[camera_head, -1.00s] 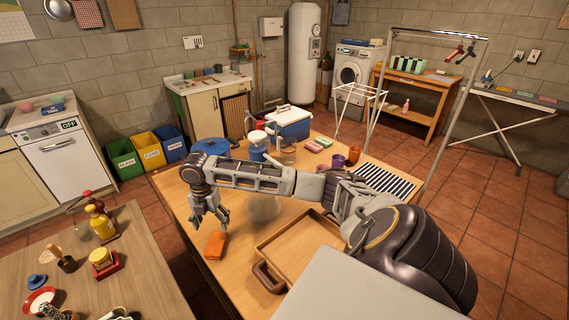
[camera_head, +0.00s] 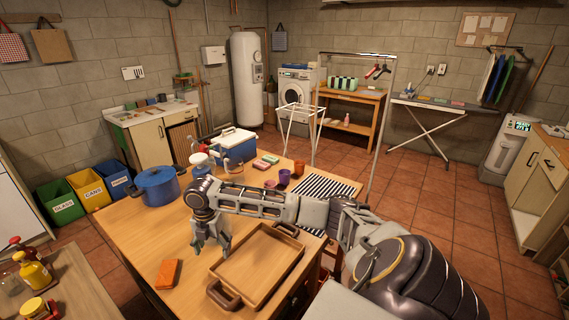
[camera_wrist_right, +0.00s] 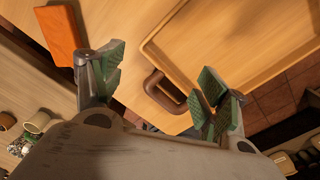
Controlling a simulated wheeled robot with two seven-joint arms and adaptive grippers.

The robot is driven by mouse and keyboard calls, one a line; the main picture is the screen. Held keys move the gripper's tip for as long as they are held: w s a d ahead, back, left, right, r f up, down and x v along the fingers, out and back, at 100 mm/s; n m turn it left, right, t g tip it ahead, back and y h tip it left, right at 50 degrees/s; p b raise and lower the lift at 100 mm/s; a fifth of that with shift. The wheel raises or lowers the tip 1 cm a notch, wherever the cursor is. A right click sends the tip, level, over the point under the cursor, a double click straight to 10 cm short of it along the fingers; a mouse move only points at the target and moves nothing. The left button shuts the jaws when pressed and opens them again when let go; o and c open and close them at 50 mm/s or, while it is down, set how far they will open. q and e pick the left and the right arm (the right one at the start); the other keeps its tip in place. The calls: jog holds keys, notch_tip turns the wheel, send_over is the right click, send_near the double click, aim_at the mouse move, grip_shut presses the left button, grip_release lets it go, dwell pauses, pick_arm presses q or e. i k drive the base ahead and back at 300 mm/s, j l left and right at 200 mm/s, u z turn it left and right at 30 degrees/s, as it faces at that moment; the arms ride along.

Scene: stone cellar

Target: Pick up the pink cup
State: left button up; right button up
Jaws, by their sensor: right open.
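The pink cup (camera_head: 269,184) is small and stands on the wooden table, left of a purple cup (camera_head: 284,177) and an orange-brown cup (camera_head: 299,168). It sits beyond my right forearm in the head view and is not in the right wrist view. My right gripper (camera_head: 211,244) points down over the table, nearer than the cup and well to its left. In the wrist view its green-padded fingers (camera_wrist_right: 160,84) are spread apart with nothing between them. My left gripper is not in view.
A wooden tray (camera_head: 296,262) with brown handles lies right of the gripper, an orange block (camera_head: 168,273) left of it. A blue pot (camera_head: 157,187), a cooler (camera_head: 237,146), sponges (camera_head: 266,161) and a striped cloth (camera_head: 326,188) are also on the table.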

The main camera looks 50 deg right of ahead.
aim_at(271, 184)
jog(key=z, duration=0.45)
jog(key=i+z, duration=0.15)
jog(key=z, duration=0.7)
jog(key=i+z, duration=0.1)
jog(key=z, duration=0.3)
